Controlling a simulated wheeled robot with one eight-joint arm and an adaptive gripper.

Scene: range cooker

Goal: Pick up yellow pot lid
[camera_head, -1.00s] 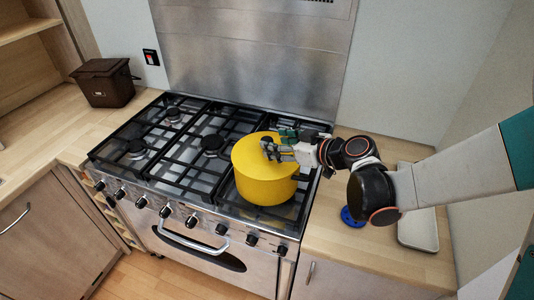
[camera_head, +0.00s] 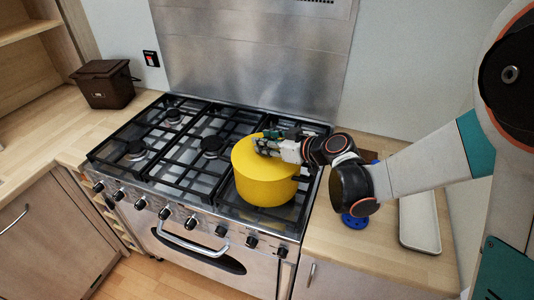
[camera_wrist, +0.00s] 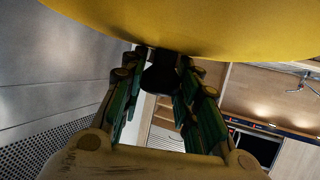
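The yellow pot (camera_head: 266,190) stands on the right-hand burners of the cooker. Its yellow lid (camera_head: 243,157) is on top in the head view, and I cannot make out a gap between lid and pot. My gripper (camera_head: 262,142) reaches in level from the right over the lid. In the wrist view, the lid (camera_wrist: 200,28) fills the top of the picture, and its dark knob (camera_wrist: 161,76) sits between the two green-padded fingers. My gripper (camera_wrist: 162,65) appears shut on the knob, with a finger close against each side. In the head view the fingers hide the knob.
Black grates of the cooker (camera_head: 185,150) spread left of the pot. A steel backsplash (camera_head: 260,60) rises behind. A blue round object (camera_head: 354,220) and a pale tray (camera_head: 420,222) lie on the right counter. A brown bin (camera_head: 105,84) stands far left.

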